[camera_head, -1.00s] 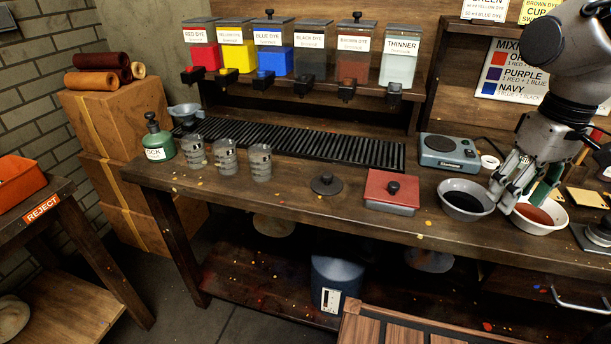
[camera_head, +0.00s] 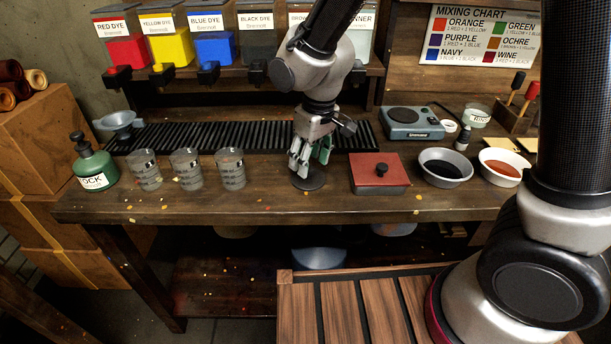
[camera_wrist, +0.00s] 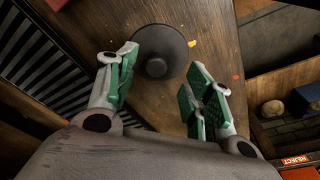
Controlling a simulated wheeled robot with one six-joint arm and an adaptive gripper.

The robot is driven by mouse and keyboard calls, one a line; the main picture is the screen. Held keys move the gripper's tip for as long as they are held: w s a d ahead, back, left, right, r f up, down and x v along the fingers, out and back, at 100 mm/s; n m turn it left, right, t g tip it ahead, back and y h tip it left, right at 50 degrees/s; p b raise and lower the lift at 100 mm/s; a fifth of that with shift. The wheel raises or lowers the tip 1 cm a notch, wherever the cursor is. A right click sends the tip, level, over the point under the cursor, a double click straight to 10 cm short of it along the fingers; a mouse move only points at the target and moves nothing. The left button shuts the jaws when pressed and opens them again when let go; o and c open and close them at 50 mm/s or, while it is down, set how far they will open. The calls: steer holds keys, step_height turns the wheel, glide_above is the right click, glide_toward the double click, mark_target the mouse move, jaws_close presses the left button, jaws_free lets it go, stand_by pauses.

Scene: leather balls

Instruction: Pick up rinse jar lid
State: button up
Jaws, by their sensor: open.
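The rinse jar lid is a dark round disc (camera_head: 308,184) with a central knob, lying flat on the wooden bench. In the wrist view the lid (camera_wrist: 160,52) is ahead of the fingers, between the fingertip lines. My gripper (camera_head: 311,168) is open and empty, with green-padded fingers pointing down just above the lid and hiding part of it. In the wrist view my gripper (camera_wrist: 163,78) has its fingers apart, with the lid's knob beyond the tips. Whether a fingertip touches the lid I cannot tell. A jar labelled RINS (camera_head: 476,115) stands at the back right.
A red-lidded box (camera_head: 379,170) sits close to the right of the lid. Several measuring cups (camera_head: 187,169) stand to the left. Bowls of black (camera_head: 445,168) and orange-brown dye (camera_head: 503,166) are farther right. A ribbed black drip grate (camera_head: 220,137) runs behind.

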steer(key=f, duration=0.2)
steer(key=w+f, duration=0.1)
steer(key=shift+a+f, duration=0.15)
steer(key=shift+f, duration=0.25)
steer(key=shift+s, duration=0.1)
steer(key=c, duration=1)
steer(key=shift+o, duration=0.2)
